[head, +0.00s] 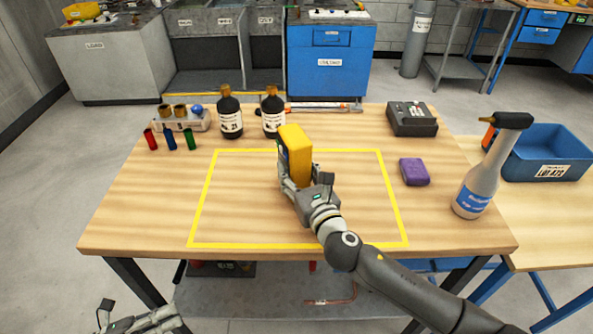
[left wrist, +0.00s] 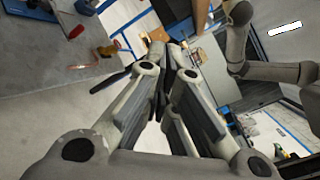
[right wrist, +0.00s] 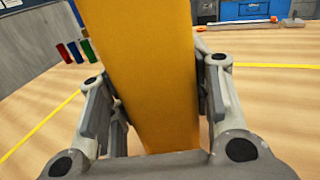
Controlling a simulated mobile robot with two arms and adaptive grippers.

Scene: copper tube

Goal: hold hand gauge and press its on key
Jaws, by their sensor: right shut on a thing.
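The hand gauge (head: 294,155) is a yellow block with a dark face on its left side, held upright over the taped area of the table. My right gripper (head: 297,185) is shut on it. In the right wrist view the yellow gauge body (right wrist: 150,70) stands between both fingers of my right gripper (right wrist: 158,95). The on key cannot be made out in any view. My left gripper (head: 135,325) is low at the bottom left, off the table's front edge. In the left wrist view the fingers of my left gripper (left wrist: 172,60) are close together at the tips, with nothing seen between them.
A yellow tape rectangle (head: 196,215) marks the wooden table (head: 130,215). Two dark bottles (head: 231,118), a grey holder (head: 185,125) and coloured tubes (head: 171,140) stand at the back left. A dark box (head: 411,120), purple block (head: 414,171) and spray bottle (head: 478,180) stand right.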

